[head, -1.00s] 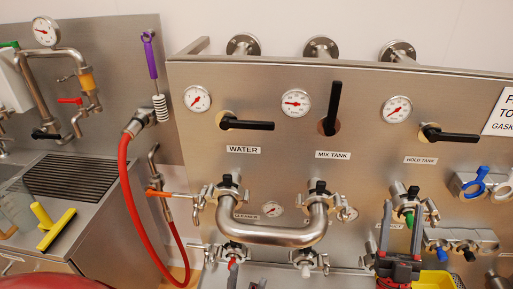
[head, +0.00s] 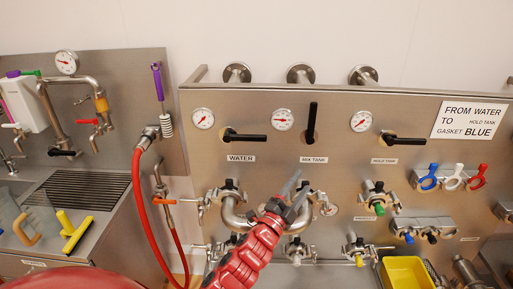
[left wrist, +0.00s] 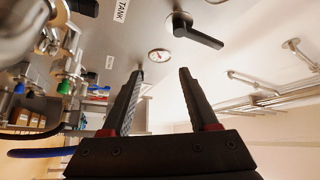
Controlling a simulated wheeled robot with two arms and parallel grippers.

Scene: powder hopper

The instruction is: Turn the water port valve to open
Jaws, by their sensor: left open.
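The water valve handle (head: 245,137) is black and lies level, pointing right, above the WATER label (head: 241,158). The mix tank handle (head: 311,122) stands upright. The hold tank handle (head: 404,139) lies level. My left gripper (head: 297,182) is in front of the panel, below the MIX TANK label, and covers part of the bent steel pipe (head: 232,214). In the left wrist view its fingers (left wrist: 162,72) are apart with nothing between them. A black handle (left wrist: 198,32) shows there beyond the fingertips, apart from them; I cannot tell which valve it belongs to. My right gripper is not seen.
Round gauges (head: 282,119) sit beside the handles. Clamps and pipe fittings stick out along the lower panel. A red hose (head: 143,206) hangs at the left of the panel. A yellow bin (head: 405,272) is at the lower right.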

